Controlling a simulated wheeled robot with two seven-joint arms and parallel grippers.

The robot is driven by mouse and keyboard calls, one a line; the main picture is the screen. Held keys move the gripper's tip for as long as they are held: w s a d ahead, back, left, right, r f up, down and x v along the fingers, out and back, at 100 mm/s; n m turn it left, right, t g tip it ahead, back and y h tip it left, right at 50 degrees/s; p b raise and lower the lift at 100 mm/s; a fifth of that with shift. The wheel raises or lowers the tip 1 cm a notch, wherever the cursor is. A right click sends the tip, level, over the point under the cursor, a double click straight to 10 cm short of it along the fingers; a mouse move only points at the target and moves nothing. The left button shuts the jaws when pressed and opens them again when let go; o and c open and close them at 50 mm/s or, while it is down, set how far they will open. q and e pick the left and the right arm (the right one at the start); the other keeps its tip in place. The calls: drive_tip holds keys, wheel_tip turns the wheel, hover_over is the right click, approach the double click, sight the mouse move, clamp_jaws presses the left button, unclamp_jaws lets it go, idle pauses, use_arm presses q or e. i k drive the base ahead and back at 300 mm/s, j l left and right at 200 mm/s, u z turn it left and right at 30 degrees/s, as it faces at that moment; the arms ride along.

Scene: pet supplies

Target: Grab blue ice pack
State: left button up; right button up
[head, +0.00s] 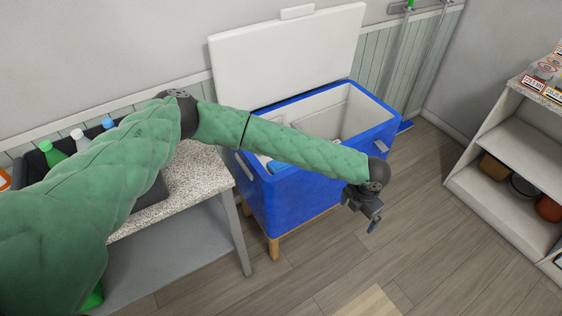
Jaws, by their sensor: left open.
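A blue cooler box (300,205) stands on wooden legs with its white lid (290,55) raised against the wall. Inside it, a small blue and white item (274,165) shows just behind my forearm; it may be the blue ice pack, but most of it is hidden. My left arm reaches across the front of the cooler. My left gripper (371,222) is open and empty, outside the cooler near its front right corner, pointing down over the floor. My right gripper is not in view.
A speckled table (207,180) with a dark tray of bottles (80,140) stands at left, partly behind my arm. White shelves (510,150) with pots stand at right. Green-topped poles lean behind the cooler. The wooden floor (420,230) between cooler and shelves is clear.

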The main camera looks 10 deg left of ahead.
sight(275, 167)
drive_tip(key=i+j, duration=1.1)
drive_tip(key=j, duration=0.2)
